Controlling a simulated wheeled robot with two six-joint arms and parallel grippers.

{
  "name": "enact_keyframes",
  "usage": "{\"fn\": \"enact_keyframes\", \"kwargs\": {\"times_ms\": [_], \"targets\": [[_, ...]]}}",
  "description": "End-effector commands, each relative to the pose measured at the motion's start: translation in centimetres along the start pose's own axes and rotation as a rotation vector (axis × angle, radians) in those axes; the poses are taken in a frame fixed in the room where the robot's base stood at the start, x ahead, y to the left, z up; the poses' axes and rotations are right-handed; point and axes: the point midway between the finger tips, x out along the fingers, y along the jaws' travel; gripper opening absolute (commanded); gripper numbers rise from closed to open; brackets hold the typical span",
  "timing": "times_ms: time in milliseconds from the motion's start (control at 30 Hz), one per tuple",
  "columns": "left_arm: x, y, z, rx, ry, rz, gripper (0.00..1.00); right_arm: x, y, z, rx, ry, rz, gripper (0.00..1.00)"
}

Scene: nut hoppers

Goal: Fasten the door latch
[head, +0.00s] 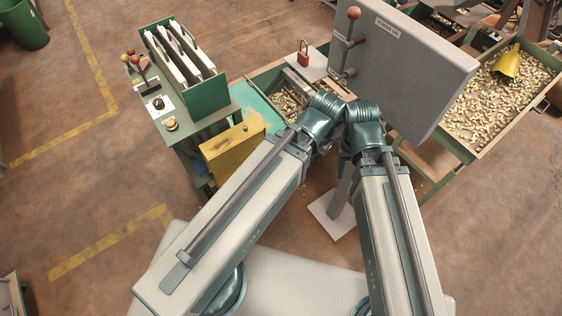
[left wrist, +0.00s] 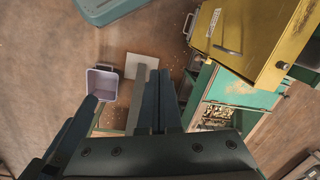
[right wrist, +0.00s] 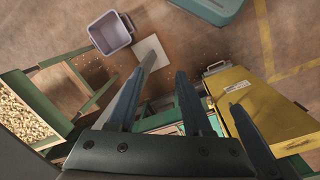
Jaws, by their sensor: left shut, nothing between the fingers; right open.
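The yellow box-like front (head: 233,151), likely the door, is on the green bench left of my arms in the head view. I cannot tell whether the latch is fastened. My left gripper (left wrist: 158,76) is shut and empty, apart from the yellow face. My right gripper (right wrist: 158,80) is open and empty. Arm links mostly hide both in the head view.
A large grey panel (head: 405,65) with a red-knobbed lever stands right of centre. A tray of nuts (head: 500,105) with a yellow scoop lies beyond it. A lilac bin (right wrist: 110,33) and a white floor plate (right wrist: 150,52) stand below. Open floor lies left.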

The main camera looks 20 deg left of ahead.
Motion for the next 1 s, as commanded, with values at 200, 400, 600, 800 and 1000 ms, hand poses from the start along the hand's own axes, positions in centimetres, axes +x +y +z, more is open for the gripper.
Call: {"fn": "enact_keyframes", "kwargs": {"times_ms": [200, 400, 600, 800, 1000], "targets": [[1.4, -0.3, -0.9, 0.001, -0.002, -0.003, 0.0, 1.5, -0.1, -0.1, 0.0, 0.0, 0.0, 0.64], [7.9, -2.3, -5.4, 0.006, -0.018, -0.018, 0.0, 8.0, -0.8, -0.5, 0.0, 0.0, 0.0, 0.64], [15.2, -5.6, -10.5, 0.019, -0.042, -0.037, 0.0, 15.2, -1.4, -0.9, 0.0, 0.0, 0.0, 0.64], [21.1, -9.1, -14.4, 0.03, -0.067, -0.052, 0.0, 21.1, -2.0, -1.3, -0.001, 0.0, 0.0, 0.64], [24.6, -11.7, -16.7, 0.039, -0.084, -0.061, 0.0, 24.5, -2.3, -1.5, -0.001, 0.0, 0.0, 0.64]]}}
